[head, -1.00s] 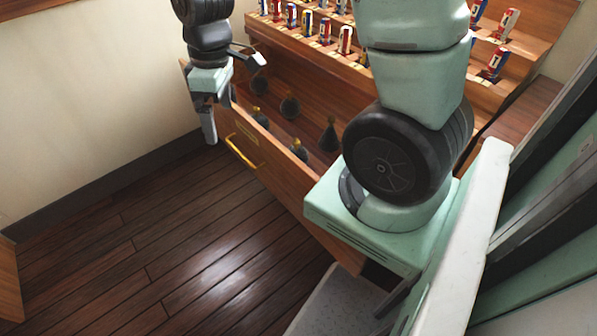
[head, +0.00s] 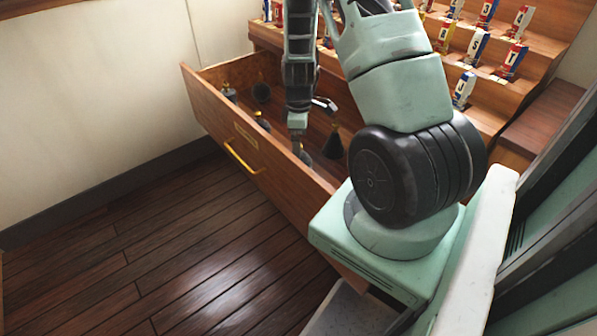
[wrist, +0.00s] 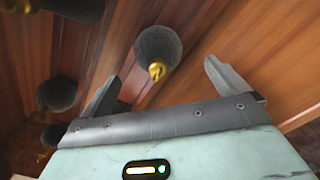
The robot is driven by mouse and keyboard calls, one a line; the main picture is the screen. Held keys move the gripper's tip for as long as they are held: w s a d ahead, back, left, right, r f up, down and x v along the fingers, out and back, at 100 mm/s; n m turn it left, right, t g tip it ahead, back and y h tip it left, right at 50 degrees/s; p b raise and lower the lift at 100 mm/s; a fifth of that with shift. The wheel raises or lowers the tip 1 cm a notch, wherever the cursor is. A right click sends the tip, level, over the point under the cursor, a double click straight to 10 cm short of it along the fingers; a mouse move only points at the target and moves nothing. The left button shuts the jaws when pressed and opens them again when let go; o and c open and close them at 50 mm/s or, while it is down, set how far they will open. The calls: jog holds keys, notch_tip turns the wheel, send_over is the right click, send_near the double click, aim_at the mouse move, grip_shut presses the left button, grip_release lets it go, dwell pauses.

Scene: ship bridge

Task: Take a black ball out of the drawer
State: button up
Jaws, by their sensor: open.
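The wooden drawer (head: 215,112) is pulled open and holds several dark balls with gold-coloured necks. One black ball (head: 333,145) lies right of my gripper in the head view, and another black ball (head: 304,156) shows near the drawer front, below the gripper. More balls (head: 261,92) lie to the left. My gripper (head: 311,119) is open and empty, pointing down over the drawer. In the wrist view, a black ball (wrist: 158,46) with its gold neck lies ahead of the gap between the open fingers (wrist: 161,73), apart from them. Other balls (wrist: 57,95) lie left of the fingers.
The drawer front with its brass handle (head: 240,158) stands between the inside and the open wooden floor (head: 130,240). Behind the drawer, stepped wooden shelves (head: 440,85) hold several small coloured flag-like items. A pale wall (head: 90,90) is at the left.

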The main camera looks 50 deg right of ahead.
jog(key=shift+w+d+f+b, duration=0.1)
jog(key=shift+f+b, duration=0.2)
jog(key=shift+f, duration=1.45)
jog(key=shift+w+f+b, duration=0.1)
jog(key=shift+f+b, duration=0.15)
jog(key=shift+f, duration=1.45)
jog(key=c, duration=1.5)
